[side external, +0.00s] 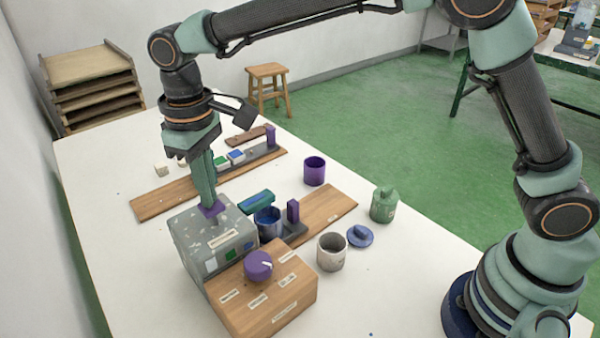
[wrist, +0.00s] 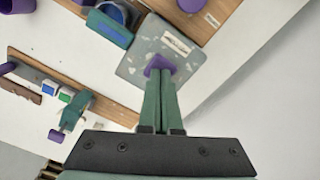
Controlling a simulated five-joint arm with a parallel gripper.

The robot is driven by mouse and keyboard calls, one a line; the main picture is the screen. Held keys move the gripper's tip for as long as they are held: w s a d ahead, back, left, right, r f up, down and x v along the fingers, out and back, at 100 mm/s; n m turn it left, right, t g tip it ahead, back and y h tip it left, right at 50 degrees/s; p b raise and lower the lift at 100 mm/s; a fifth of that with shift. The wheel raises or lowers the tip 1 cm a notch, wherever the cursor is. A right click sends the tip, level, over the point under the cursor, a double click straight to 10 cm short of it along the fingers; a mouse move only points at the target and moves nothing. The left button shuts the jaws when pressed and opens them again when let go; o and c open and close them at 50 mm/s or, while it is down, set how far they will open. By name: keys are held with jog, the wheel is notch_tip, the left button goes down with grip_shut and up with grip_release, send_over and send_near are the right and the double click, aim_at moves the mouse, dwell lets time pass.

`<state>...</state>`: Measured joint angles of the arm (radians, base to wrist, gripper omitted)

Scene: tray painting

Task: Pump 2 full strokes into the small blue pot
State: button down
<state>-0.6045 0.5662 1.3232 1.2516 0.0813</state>
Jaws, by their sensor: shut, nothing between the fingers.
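The small blue pot (side external: 267,222) stands beside the paint-flecked grey pump box (side external: 190,238), on its right. It also shows in part at the top of the wrist view (wrist: 118,10). A purple pump head (side external: 220,206) is on top of the grey box, low against it. My gripper (side external: 211,203) points straight down with its fingers shut and empty. Its tips are at the purple head, seemingly touching it from above; the wrist view also shows the tips over the head (wrist: 157,62). The pot's inside is dark, and its fill level cannot be told.
A wooden box with a purple knob (side external: 258,265) stands in front. A blue-green block (side external: 257,201) and a purple upright (side external: 293,211) flank the pot. A purple cup (side external: 314,171), grey pot (side external: 332,254), blue lid (side external: 360,236) and green jar (side external: 384,206) stand to the right.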

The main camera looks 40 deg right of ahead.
jog(key=shift+f, duration=1.65)
jog(key=shift+r, duration=2.35)
jog(key=shift+r, duration=2.55)
